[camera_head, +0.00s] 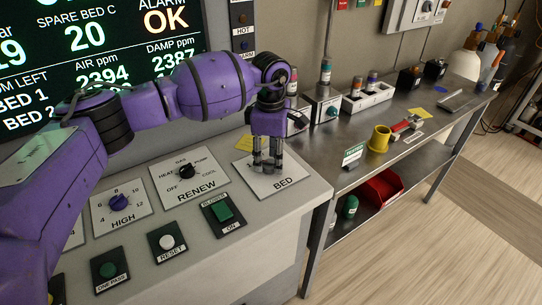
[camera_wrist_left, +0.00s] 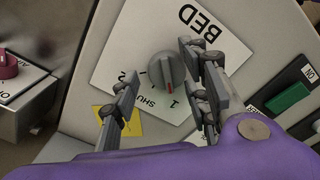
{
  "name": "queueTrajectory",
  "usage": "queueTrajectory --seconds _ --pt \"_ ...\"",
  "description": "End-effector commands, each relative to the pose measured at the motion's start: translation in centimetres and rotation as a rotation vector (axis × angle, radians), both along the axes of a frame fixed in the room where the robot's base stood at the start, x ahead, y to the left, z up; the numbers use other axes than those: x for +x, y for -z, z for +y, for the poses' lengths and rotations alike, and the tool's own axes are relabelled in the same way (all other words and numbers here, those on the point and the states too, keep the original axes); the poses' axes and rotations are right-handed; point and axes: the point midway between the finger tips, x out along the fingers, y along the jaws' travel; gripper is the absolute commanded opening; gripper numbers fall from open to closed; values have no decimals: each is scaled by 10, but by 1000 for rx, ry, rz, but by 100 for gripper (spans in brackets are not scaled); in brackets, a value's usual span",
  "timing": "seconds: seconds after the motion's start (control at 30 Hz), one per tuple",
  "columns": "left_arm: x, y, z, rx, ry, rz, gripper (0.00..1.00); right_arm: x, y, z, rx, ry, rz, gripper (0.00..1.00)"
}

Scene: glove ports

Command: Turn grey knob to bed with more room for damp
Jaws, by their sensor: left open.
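The grey knob (camera_wrist_left: 167,72) sits on a white plate marked BED (camera_wrist_left: 128,42), with a red pointer line aimed near the figure 1, beside SHUT. In the head view the BED plate (camera_head: 290,184) is at the console's right end, and my gripper hides the knob. My left gripper (camera_head: 267,165) points down over this plate. In the wrist view its open fingers (camera_wrist_left: 162,100) stand on either side of the knob, apparently not gripping it. The screen (camera_head: 100,45) shows ROOM LEFT lines for BED 1 and BED 2, with their values hidden behind my arm. My right gripper is not in view.
Left of the BED plate are the RENEW dial (camera_head: 187,171), a green BLOWER switch (camera_head: 222,211), a white RESET button (camera_head: 167,242) and a blue HIGH knob (camera_head: 119,202).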

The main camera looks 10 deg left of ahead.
Motion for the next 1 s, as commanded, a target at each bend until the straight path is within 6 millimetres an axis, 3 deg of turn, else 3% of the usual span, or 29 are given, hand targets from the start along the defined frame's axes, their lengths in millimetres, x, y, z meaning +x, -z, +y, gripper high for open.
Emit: queueTrajectory --seconds 0.5,0.7,1.0 --pt "1 -99 0 -1 -1 -6 42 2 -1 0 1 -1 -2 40" --pt "0 -115 0 -1 -1 -5 42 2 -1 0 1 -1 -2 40" --pt "0 -117 0 -1 -1 -4 42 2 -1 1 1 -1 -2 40"
